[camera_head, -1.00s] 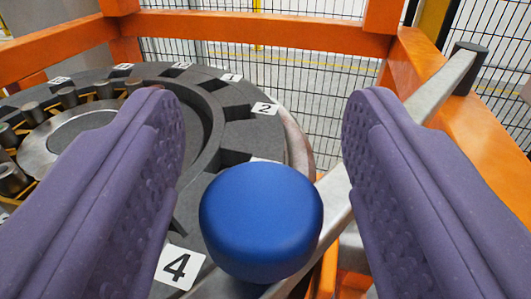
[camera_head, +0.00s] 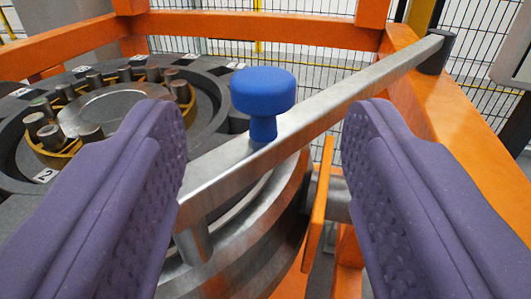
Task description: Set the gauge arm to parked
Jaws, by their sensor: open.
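The gauge arm (camera_head: 345,98) is a long grey metal bar. It runs from a dark pivot post (camera_head: 436,52) on the orange frame at the upper right down to the lower left, over the rim of the round wheelset. A blue mushroom-shaped knob (camera_head: 263,92) stands upright on the bar. A short metal pin (camera_head: 194,243) hangs under the bar's near end. My gripper (camera_head: 265,120) is open, with purple padded fingers left and right. The knob shows between the fingers in the picture, apart from both and further ahead.
The round grey wheelset (camera_head: 215,130) has numbered slots and a ring of metal pegs (camera_head: 91,133) at left. Orange frame beams (camera_head: 260,28) cross behind and at right (camera_head: 465,125). A black mesh fence (camera_head: 330,65) stands beyond. An upright orange plate (camera_head: 318,215) is below the bar.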

